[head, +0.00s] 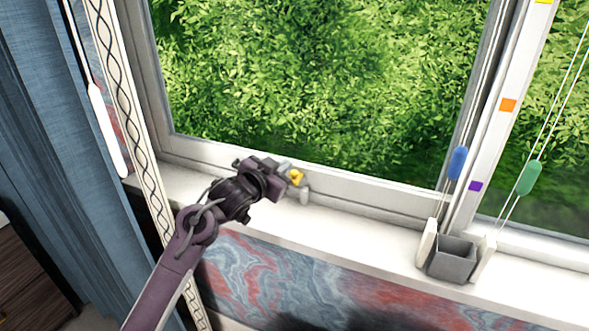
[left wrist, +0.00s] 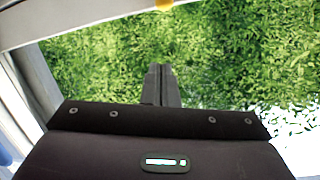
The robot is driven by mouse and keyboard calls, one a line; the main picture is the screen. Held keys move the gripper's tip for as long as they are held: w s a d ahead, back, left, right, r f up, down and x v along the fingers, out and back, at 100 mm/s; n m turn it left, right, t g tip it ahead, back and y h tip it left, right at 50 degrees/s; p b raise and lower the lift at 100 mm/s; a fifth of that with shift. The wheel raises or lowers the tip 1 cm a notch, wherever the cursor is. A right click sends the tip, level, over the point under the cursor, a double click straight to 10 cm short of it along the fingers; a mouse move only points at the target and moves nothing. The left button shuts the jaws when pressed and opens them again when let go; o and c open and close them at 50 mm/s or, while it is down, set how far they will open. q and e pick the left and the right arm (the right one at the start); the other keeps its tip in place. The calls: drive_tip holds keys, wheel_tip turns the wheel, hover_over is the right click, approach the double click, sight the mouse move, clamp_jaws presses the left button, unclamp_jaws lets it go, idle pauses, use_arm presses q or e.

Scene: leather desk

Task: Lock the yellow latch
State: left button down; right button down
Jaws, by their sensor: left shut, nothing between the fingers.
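The yellow latch (head: 296,177) sits on the lower frame of the window, near the sill, in the head view. A small yellow piece (left wrist: 165,4), likely the same latch, shows at the top edge of the left wrist view. My left gripper (head: 291,184) is at the latch in the head view and partly covers it; I cannot tell whether they touch. In the left wrist view its two fingers (left wrist: 160,84) are together and hold nothing. Whether the latch is locked is not clear. My right gripper is in neither view.
A grey box (head: 453,260) stands on the white sill (head: 360,232) at the right. A blue pull (head: 457,162) and a green pull (head: 528,178) hang on cords there. Blue curtains (head: 50,130) and a white wand (head: 105,130) hang at the left.

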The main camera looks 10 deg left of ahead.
use_arm(q)
drive_tip(key=p, duration=0.2)
hover_over(295, 181)
drive_tip(key=w+d, duration=0.1)
drive_tip(key=shift+w+d+f, duration=0.1)
drive_tip(key=shift+d+f, duration=0.05)
drive_tip(key=shift+f, duration=0.65)
drive_tip(key=shift+w+f, duration=0.25)
drive_tip(key=shift+f, duration=0.05)
drive_tip(key=shift+s+a+f+p, duration=0.3)
drive_tip(key=shift+f+p, duration=0.1)
drive_tip(key=shift+f, duration=0.15)
drive_tip(key=shift+s+a+f+p, duration=0.15)
drive_tip(key=shift+s+f+p, duration=0.15)
drive_tip(key=shift+f, duration=0.2)
drive_tip(key=shift+s+a+f, duration=0.25)
drive_tip(key=shift+a+f, duration=0.05)
drive_tip(key=shift+f, duration=0.15)
drive_tip(key=shift+f, duration=0.15)
